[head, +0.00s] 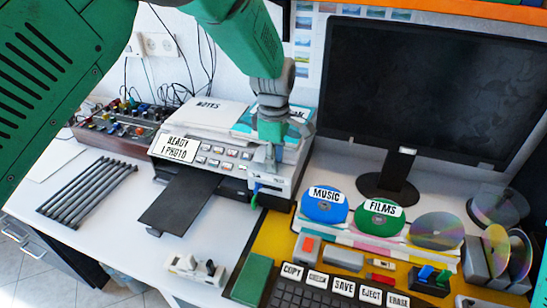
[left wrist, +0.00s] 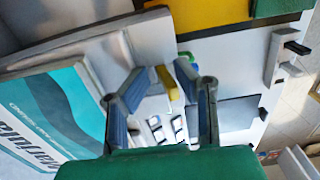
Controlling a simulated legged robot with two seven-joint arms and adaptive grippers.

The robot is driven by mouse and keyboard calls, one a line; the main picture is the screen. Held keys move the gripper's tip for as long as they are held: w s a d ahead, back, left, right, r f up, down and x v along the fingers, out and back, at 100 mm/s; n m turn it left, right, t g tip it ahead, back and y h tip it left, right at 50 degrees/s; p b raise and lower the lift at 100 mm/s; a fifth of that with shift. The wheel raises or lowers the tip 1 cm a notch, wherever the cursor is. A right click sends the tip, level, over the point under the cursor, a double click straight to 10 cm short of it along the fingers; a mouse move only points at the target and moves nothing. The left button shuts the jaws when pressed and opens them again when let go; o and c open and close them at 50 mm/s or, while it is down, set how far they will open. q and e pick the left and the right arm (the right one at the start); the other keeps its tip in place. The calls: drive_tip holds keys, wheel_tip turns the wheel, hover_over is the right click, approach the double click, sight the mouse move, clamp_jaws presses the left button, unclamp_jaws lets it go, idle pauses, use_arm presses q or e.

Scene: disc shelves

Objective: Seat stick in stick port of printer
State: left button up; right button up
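The printer (head: 203,146) stands at the back of the white desk, its dark output tray out at the front. A small blue and green stick-like piece (head: 255,194) shows upright at its front right corner; I cannot tell if it is seated in the port. My left gripper (head: 268,172) points down over the printer's right end, just above that piece. In the left wrist view its two fingers (left wrist: 164,78) are spread, with a yellow piece (left wrist: 168,85) showing between them and a green and blue piece (left wrist: 186,64) beyond. No grip on either is visible.
A monitor (head: 415,88) stands right of the printer. Discs labelled MUSIC (head: 324,208) and FILMS (head: 379,219) stand in front. Several black rods (head: 88,194) lie at the left. A keyboard (head: 310,298) lies near the front. A teal booklet (left wrist: 50,125) lies beside the gripper on the printer.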

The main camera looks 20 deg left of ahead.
use_arm(q)
drive_tip(key=shift+a+r, duration=0.15)
drive_tip(key=shift+a, duration=0.35)
drive_tip(key=r, duration=0.7)
drive_tip(key=shift+w+d+r+p, duration=0.1)
drive_tip(key=shift+d+r+p, duration=0.05)
drive_tip(key=shift+d+p, duration=0.2)
drive_tip(key=shift+a+r, duration=0.25)
drive_tip(key=shift+a, duration=0.1)
